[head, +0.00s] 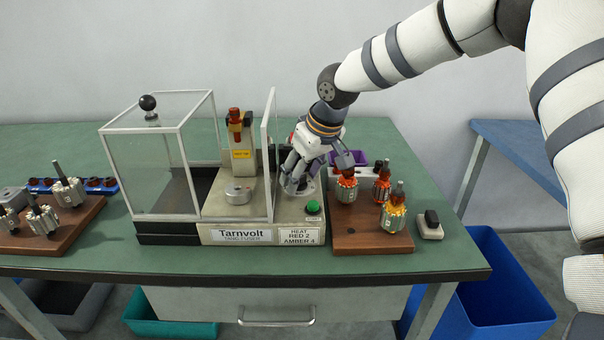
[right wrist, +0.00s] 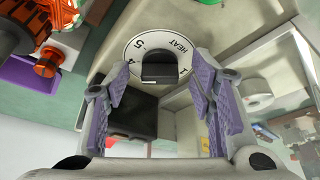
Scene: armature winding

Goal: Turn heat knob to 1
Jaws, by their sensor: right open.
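The heat knob (right wrist: 158,70) is a dark grip on a white dial ring (right wrist: 131,52). Which mark the knob points at I cannot tell. In the head view the dial sits on the right part of the Tarnvolt tang fuser (head: 242,235), mostly hidden behind my gripper. My right gripper (head: 293,183) is open, pointing down over the dial. In the right wrist view its purple-padded fingers (right wrist: 158,88) stand on both sides of the knob, with gaps visible. My left gripper is not in view.
A glass guard (head: 268,150) stands just left of my right gripper. A green button (head: 313,206) is in front of it. A wooden block (head: 372,240) with armatures stands close on the right. A label (head: 299,236) reads HEAT RED 2 AMBER 4. The front table strip is clear.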

